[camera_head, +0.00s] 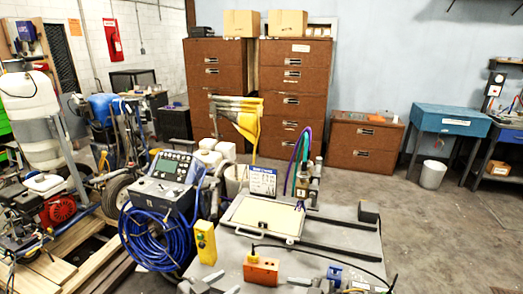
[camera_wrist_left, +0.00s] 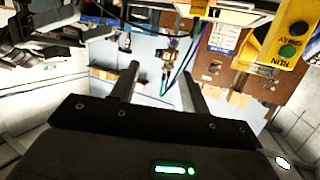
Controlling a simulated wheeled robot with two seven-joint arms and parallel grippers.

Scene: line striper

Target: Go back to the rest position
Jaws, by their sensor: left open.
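Striping machines crowd the left. Brown cabinets (camera_head: 295,95) stand behind. Floor (camera_head: 440,235) is clear at right.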

